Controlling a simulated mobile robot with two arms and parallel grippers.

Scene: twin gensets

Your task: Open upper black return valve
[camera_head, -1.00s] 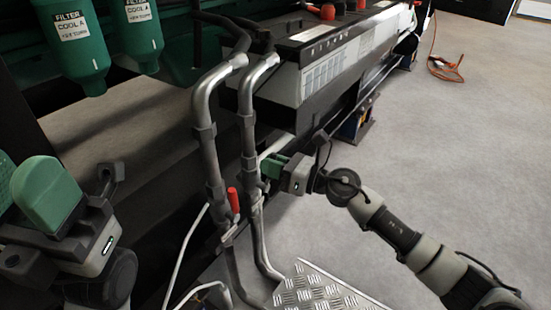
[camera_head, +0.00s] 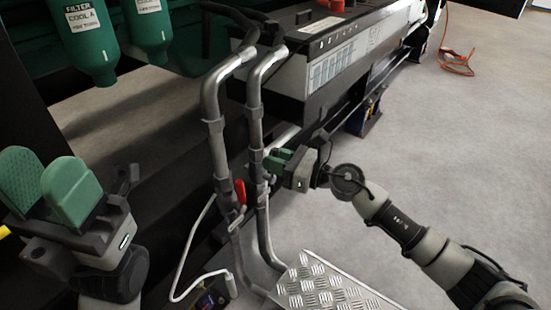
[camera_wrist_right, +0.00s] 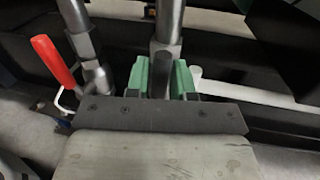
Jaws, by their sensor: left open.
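Two grey pipes run down side by side in the head view, the left pipe (camera_head: 211,100) and the right pipe (camera_head: 255,105). A red lever (camera_head: 240,191) stands upright on the left pipe's valve; it also shows tilted in the right wrist view (camera_wrist_right: 54,60). My right gripper (camera_head: 272,161) is at the right pipe's fitting. In the right wrist view its green fingers (camera_wrist_right: 161,78) are on either side of the grey pipe fitting (camera_wrist_right: 165,52); contact is unclear. No black valve lever can be made out. My left gripper (camera_head: 45,187) is open and empty at far left.
Green filter canisters (camera_head: 84,50) hang at upper left. A white-and-black unit (camera_head: 335,60) stands behind the pipes. A metal tread plate (camera_head: 325,285) and a white hose (camera_head: 187,250) are low in front. The grey floor at right is clear around my right arm.

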